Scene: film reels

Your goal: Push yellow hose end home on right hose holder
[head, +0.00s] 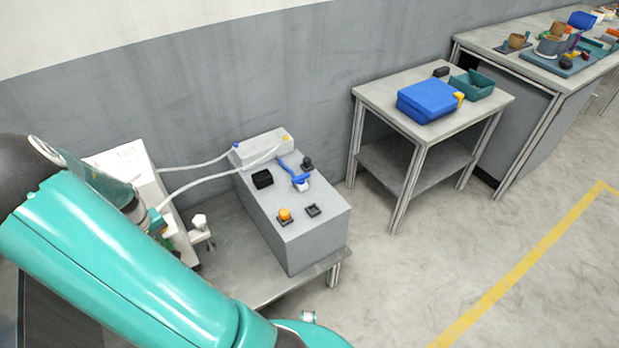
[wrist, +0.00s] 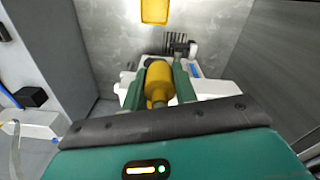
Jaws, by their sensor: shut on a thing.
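The yellow hose end (wrist: 158,82) is between the two green fingers of my gripper (wrist: 160,76) in the wrist view. The gripper is shut on it. White parts (wrist: 213,88) show behind and beside the fingers; they look like a hose holder, but I cannot tell how far the hose end sits on it. In the head view my teal arm reaches down at the left and hides most of the gripper and the hose end. A pale hose (head: 190,188) runs from the grey machine's white top unit toward the gripper.
A white machine (head: 127,165) stands by the wall beside the gripper. A white bracket-like part (head: 200,228) stands near it. The grey box (head: 300,232) carries an orange knob (head: 285,214) and a blue-handled part (head: 299,180). A yellow rectangle (wrist: 155,10) lies ahead in the wrist view.

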